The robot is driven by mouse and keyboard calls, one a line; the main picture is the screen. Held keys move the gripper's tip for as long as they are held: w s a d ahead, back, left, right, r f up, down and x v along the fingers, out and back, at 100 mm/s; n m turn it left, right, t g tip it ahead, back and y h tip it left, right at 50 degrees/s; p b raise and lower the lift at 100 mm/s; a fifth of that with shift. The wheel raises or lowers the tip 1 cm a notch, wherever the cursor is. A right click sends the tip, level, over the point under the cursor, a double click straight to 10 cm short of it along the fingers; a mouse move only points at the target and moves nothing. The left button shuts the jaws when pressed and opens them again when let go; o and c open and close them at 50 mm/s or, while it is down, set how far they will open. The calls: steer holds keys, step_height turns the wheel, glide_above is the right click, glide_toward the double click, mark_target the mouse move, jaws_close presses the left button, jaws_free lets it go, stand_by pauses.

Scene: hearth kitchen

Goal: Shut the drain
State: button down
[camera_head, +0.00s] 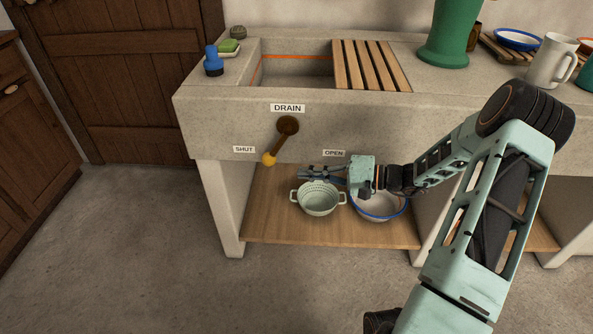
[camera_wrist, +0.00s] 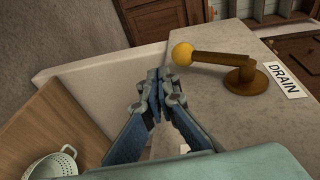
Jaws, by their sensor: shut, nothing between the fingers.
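The drain lever (camera_head: 279,142) is a brown arm with a yellow knob (camera_head: 269,159) on the sink's front face, under the DRAIN label (camera_head: 287,107). It tilts down and left from its pivot. The knob is just right of the SHUT label (camera_head: 244,149) and well left of the OPEN label (camera_head: 334,153). The lever also shows in the wrist view (camera_wrist: 222,60). My gripper (camera_head: 302,172) is shut and empty, below and right of the knob. In the wrist view its closed fingertips (camera_wrist: 157,76) show apart from the knob.
The stone sink (camera_head: 230,115) has a slatted wooden rack (camera_head: 372,65) over part of its basin. A colander (camera_head: 318,200) and a blue-rimmed bowl (camera_head: 380,208) stand on the wooden shelf (camera_head: 270,226) below, near my gripper. The floor at left is clear.

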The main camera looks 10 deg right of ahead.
steer(key=s+d+f+p, duration=0.1)
steer(key=s+d, duration=0.2)
steer(key=d, duration=0.4)
steer(key=shift+f, duration=0.25)
steer(key=shift+s, duration=0.1)
